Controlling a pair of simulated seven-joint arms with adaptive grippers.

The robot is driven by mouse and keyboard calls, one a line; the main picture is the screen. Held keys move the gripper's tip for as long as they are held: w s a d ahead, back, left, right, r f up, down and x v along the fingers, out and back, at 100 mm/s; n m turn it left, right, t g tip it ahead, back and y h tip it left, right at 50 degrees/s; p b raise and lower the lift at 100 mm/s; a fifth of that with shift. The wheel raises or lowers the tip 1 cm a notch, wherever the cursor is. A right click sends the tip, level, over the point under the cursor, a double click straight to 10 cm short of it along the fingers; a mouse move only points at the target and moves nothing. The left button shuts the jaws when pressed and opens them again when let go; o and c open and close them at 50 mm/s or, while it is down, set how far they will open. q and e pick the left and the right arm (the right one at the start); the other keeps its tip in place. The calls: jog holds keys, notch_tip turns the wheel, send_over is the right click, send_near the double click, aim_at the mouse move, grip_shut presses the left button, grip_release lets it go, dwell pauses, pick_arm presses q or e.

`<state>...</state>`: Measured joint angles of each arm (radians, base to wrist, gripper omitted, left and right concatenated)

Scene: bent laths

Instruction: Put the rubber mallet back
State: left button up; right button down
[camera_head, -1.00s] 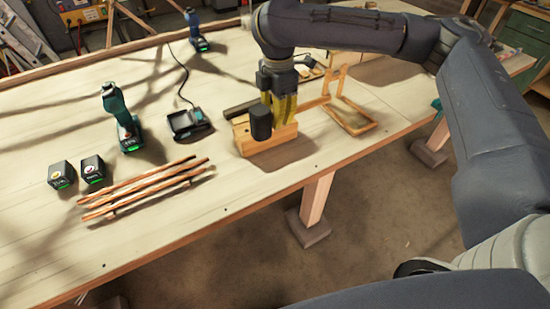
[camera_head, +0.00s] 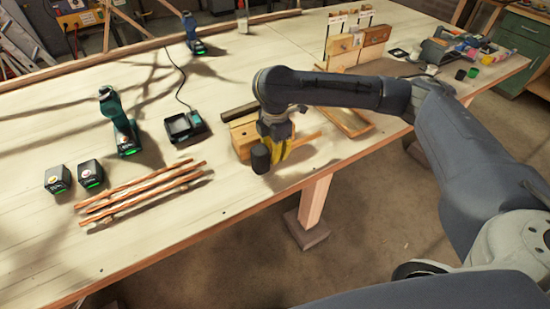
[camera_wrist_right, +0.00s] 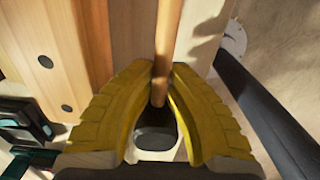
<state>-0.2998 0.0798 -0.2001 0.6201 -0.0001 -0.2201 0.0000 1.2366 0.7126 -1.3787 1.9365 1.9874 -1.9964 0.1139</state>
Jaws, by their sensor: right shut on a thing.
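My right gripper (camera_head: 277,150) has yellow fingers and is shut on the rubber mallet's wooden handle. The mallet's black head (camera_head: 260,160) is beside the fingers on their left, in front of a light wooden block (camera_head: 243,138) near the table's front edge. In the right wrist view, the handle (camera_wrist_right: 164,45) runs between the yellow fingertips (camera_wrist_right: 165,85), and the dark head (camera_wrist_right: 158,120) is partly hidden behind them. The block with dark holes (camera_wrist_right: 50,50) lies at the left there. Whether the mallet touches anything is not clear. My left gripper is not in view.
Several bent laths (camera_head: 140,193) lie at the front left, near two batteries (camera_head: 90,173). A drill (camera_head: 122,125) and a charger (camera_head: 185,127) stand behind. A wooden frame (camera_head: 350,118) lies behind my right arm. Bare tabletop (camera_head: 60,250) is at the front left.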

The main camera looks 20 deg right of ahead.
jog(key=shift+f, duration=1.1)
jog(key=shift+f, duration=0.1)
jog(key=c, duration=1.5)
grip_release()
notch_tip(320, 180, up, 12)
jog(key=shift+r, duration=0.1)
